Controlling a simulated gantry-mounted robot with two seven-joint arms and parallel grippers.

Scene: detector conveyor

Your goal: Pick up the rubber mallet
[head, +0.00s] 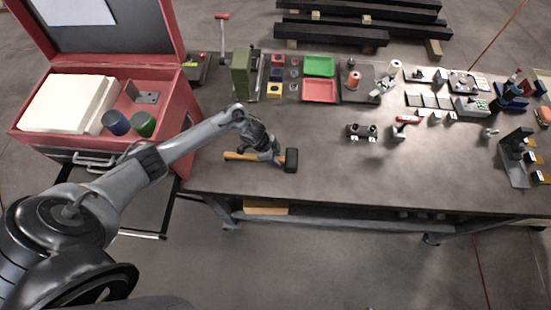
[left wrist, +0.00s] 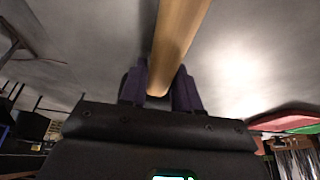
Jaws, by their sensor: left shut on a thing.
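The rubber mallet has a light wooden handle (head: 240,156) and a black head (head: 291,160). It lies along the front left part of the grey workbench in the head view, with its head to the right. My left gripper (head: 272,157) is over the mallet and shut on its handle. In the left wrist view the wooden handle (left wrist: 178,45) runs between the two dark fingers (left wrist: 160,88). I cannot tell whether the mallet touches the bench or is slightly above it. My right gripper is not in view.
A red toolbox (head: 180,90) with an open lid stands at the left. Green (head: 319,66) and red (head: 319,91) trays lie at the back of the workbench (head: 330,180). A black part with two knobs (head: 361,132) sits right of the mallet. The front middle of the bench is clear.

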